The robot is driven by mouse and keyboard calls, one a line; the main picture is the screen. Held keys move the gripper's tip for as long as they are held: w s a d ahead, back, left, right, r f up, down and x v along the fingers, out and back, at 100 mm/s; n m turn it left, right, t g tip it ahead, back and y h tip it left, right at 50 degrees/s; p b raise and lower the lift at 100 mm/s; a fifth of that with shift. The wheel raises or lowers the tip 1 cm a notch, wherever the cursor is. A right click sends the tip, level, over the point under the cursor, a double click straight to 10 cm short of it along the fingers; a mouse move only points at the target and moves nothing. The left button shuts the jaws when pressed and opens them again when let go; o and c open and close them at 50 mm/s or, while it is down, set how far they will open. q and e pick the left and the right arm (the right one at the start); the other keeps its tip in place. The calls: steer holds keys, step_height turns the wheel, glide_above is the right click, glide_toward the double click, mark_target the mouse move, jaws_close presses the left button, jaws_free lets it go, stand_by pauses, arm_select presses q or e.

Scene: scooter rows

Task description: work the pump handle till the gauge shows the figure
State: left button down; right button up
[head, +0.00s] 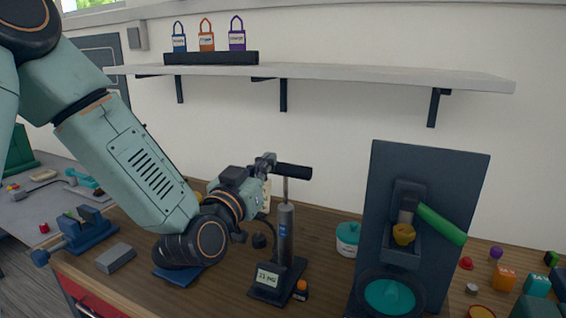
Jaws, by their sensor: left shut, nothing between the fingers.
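A grey stand pump (285,235) stands upright on the wooden workbench. Its black crossbar handle (294,171) sits above the barrel on a thin rod. A small pale sign (269,277) with dark figures, perhaps 33 PSI, stands at the foot of the pump. A dark hose curves at the left of the barrel. My left gripper (266,164) is shut and empty at the left end of the handle; I cannot tell whether it touches. It partly hides that end and a cream piece behind it. My right gripper is not in view.
A dark upright panel (430,165) with a green-handled lever (440,224) stands to the right. A small orange-and-black bottle (301,290) is beside the pump base. A blue vise (85,232) and grey block (115,258) lie left. A shelf (330,75) hangs above.

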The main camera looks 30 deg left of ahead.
arm_select(q)
steer(key=r+p, duration=0.1)
glide_above(282, 164)
steer(key=shift+s+d+r, duration=0.1)
steer(key=shift+s+d, duration=0.2)
steer(key=f, duration=0.4)
steer(key=shift+s+d, duration=0.1)
steer(key=shift+s, duration=0.25)
steer(key=shift+s+d, duration=0.1)
steer(key=shift+s+f, duration=0.1)
step_height(282, 164, down, 8)
steer(key=b, duration=0.6)
